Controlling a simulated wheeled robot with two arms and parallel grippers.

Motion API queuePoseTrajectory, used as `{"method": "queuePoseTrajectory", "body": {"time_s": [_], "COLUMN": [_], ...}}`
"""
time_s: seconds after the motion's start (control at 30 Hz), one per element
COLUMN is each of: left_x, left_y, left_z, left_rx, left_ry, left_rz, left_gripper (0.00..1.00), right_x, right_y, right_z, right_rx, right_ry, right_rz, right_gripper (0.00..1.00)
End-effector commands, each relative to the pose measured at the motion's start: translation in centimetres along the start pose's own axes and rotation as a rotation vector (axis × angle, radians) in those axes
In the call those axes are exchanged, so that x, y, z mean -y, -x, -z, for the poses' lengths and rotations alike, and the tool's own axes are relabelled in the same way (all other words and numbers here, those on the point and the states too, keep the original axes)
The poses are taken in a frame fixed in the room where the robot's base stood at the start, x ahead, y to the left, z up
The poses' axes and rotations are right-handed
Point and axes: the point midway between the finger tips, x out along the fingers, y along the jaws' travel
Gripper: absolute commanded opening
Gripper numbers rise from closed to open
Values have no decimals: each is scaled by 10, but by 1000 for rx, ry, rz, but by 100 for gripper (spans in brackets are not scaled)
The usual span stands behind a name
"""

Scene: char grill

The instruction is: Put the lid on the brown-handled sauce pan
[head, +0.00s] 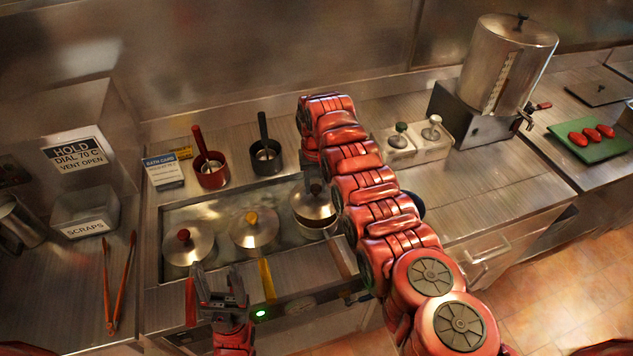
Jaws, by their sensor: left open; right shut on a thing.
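The brown-handled sauce pan (318,233) sits at the right end of the water bath. Its brown handle (342,262) points to the front, partly behind my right arm. A round metal lid (308,207) is at the pan's top. I cannot tell whether it rests fully on the rim or is held just above it. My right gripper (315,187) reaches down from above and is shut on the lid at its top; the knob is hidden. My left gripper (222,284) is open and empty, in front of the bath between the red and yellow handles.
Two lidded pans, red-knobbed (189,249) and yellow-knobbed (254,231), sit to the left in the bath. A red pot (211,175) and a black pot (267,160) stand behind it. Tongs (119,285) lie at left; an urn (507,65) stands at back right.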

Motion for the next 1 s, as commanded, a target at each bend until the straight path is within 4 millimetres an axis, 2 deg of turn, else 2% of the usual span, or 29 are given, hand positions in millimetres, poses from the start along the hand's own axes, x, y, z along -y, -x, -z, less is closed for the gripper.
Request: {"method": "queuePoseTrajectory", "body": {"time_s": [0.5,0.93,0.97,1.0], "left_x": [-2,-2,-2,-2], "left_y": [30,33,33,33], "left_z": [-5,-6,-6,-6], "left_rx": [0,0,0,0], "left_ry": [0,0,0,0], "left_rz": [0,0,0,0], "left_gripper": [58,58,58,58], "right_x": [0,0,0,0], "right_y": [-44,-48,-48,-48], "right_z": [0,0,0,0], "right_rx": [-1,-1,-1,-1], "right_ry": [0,0,0,0], "right_rz": [1,1,1,1], "right_gripper": [0,0,45,52]}}
